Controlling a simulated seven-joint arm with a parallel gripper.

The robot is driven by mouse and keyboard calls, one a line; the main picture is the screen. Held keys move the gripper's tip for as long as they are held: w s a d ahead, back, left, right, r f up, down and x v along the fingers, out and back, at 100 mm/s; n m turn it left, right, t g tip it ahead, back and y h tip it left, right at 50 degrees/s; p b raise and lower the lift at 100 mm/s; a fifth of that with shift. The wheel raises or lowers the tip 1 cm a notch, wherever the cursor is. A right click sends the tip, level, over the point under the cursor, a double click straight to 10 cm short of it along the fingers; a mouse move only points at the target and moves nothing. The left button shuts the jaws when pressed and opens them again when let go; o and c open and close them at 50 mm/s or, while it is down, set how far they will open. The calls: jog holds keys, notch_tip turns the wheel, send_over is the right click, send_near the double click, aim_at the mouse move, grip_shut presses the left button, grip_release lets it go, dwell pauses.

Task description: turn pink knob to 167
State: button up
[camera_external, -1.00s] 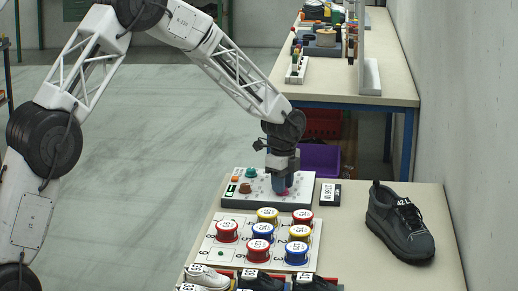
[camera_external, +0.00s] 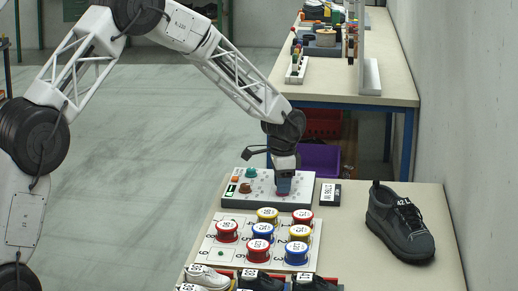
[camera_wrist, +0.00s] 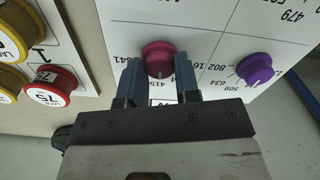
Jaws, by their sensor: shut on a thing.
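The pink knob (camera_wrist: 158,58) is on the white panel in the wrist view, with printed numbers around it, partly covered by my fingers. My gripper (camera_wrist: 160,82) is shut on the pink knob, with one blue finger on each side of it. In the external view my gripper (camera_external: 284,190) points down onto the control panel (camera_external: 238,199), and the pink knob is hidden there. The number that the knob points at cannot be read for certain.
A purple knob (camera_wrist: 254,69) is close to the right of my fingers in the wrist view. A green knob (camera_external: 251,172) is on the panel's far side. Red, blue and yellow round pieces (camera_external: 262,230) stand on a white board in front. A black shoe (camera_external: 400,224) stands at the right.

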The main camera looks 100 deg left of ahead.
jog(key=n, duration=1.4)
dwell(0.4)
jog(key=o, duration=0.9)
jog(key=shift+o, duration=0.2)
jog(key=shift+r, duration=0.1)
jog(key=shift+r, duration=3.85)
